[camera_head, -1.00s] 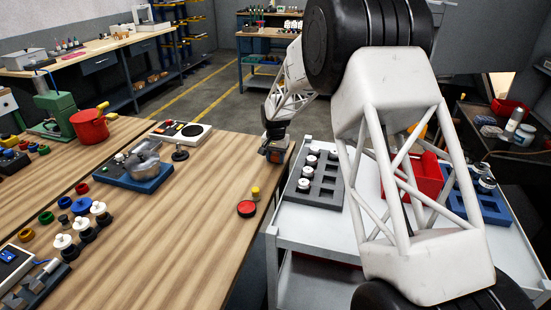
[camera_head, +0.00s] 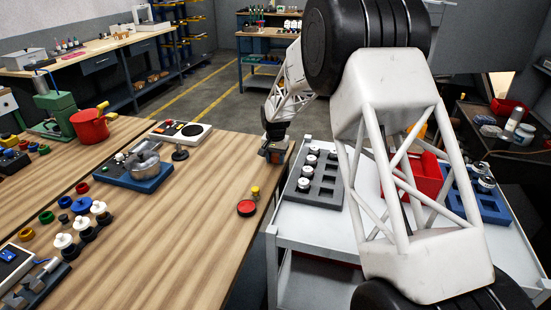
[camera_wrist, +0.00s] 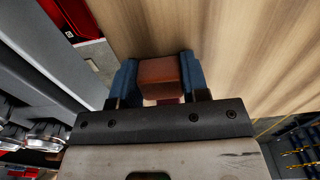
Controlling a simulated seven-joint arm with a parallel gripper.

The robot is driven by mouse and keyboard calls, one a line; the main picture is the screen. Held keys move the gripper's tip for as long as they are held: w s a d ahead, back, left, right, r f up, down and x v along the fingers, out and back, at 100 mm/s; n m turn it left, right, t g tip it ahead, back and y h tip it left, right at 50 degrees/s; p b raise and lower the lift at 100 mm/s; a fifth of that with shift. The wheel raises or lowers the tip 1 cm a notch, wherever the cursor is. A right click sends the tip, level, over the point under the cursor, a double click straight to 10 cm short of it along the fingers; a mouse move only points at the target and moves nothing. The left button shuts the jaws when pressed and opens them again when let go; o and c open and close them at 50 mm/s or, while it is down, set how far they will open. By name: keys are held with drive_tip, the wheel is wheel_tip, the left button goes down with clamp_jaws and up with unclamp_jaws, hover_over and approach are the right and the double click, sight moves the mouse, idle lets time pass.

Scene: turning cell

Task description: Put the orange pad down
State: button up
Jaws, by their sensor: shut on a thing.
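The orange pad (camera_wrist: 158,76) is a brown-orange block between the two blue fingers in the wrist view. My gripper (camera_wrist: 158,88) is shut on it, one finger on each side. In the head view my gripper (camera_head: 275,153) is at the right edge of the wooden bench (camera_head: 190,235), near its far corner. The pad is mostly hidden there by the gripper. I cannot tell whether its underside touches the wood.
A red disc (camera_head: 246,208) and a small yellow-topped piece (camera_head: 255,193) are on the bench nearer the camera. A black stand (camera_head: 180,153) is left of the gripper. A white trolley with a grey tray (camera_head: 327,196) stands beside the bench edge. Mid-bench is clear.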

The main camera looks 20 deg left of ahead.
sight(275, 156)
drive_tip(key=o, duration=0.8)
drive_tip(key=shift+s+f, duration=0.1)
drive_tip(key=shift+f, duration=0.75)
drive_tip(key=shift+o, duration=0.8)
drive_tip(key=shift+d, duration=0.1)
drive_tip(key=shift+d+f, duration=0.1)
drive_tip(key=shift+f, duration=0.05)
drive_tip(key=shift+d, duration=0.1)
drive_tip(key=shift+c, duration=0.2)
drive_tip(key=shift+d+r, duration=0.1)
drive_tip(key=shift+r, duration=0.35)
drive_tip(key=shift+c, duration=0.3)
drive_tip(key=shift+o, duration=0.5)
wheel_tip(275, 156, up, 13)
drive_tip(key=shift+a+r, duration=0.2)
drive_tip(key=shift+a, duration=0.2)
